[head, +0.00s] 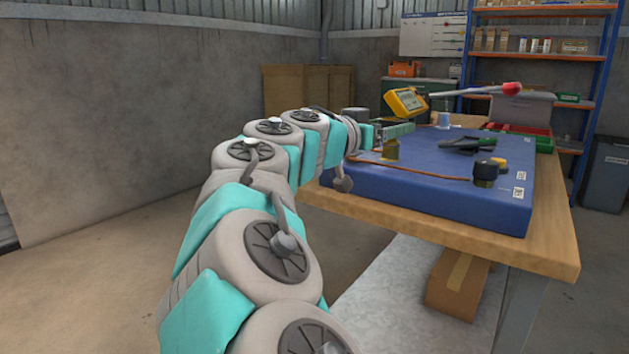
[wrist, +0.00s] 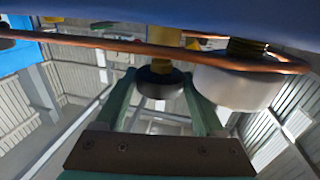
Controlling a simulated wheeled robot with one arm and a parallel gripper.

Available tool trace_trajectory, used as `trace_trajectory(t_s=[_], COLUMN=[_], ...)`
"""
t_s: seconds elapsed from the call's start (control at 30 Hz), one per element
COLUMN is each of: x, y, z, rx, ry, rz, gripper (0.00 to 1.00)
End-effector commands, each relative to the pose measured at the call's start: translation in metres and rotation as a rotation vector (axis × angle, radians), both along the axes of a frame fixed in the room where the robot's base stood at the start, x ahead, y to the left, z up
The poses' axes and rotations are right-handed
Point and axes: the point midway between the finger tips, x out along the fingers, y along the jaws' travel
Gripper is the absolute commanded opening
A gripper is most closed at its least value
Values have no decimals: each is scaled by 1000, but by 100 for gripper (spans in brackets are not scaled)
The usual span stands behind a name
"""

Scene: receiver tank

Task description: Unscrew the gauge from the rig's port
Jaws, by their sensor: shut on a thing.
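My gripper (head: 394,131) reaches in from the left over the blue rig (head: 440,205) on the bench. In the wrist view its two teal fingers (wrist: 160,88) stand on either side of a black round body, which I take as the gauge (wrist: 160,84). They are shut on it. A brass stem (wrist: 162,65) joins the gauge to the rig side. In the head view a brass fitting, apparently the port (head: 391,149), stands under the fingers; the gauge is mostly hidden there. I cannot tell how far the thread is engaged.
A pale cylinder on a brass thread (wrist: 235,88) sits close beside the right finger. A copper pipe (head: 430,173) runs low across the rig to a black fitting (head: 486,173). Dark pliers-like tool (head: 470,145) lies right.

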Motion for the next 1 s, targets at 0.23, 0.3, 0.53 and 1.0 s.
trace_trajectory(t_s=[0.23,0.3,0.53,1.0], x=[0,0,0,3], y=[0,0,0,2], z=[-1,-1,0,0], rx=[1,1,1,-2], ry=[0,0,0,-3], rz=[43,42,41,-51], gripper=[0,0,96,100])
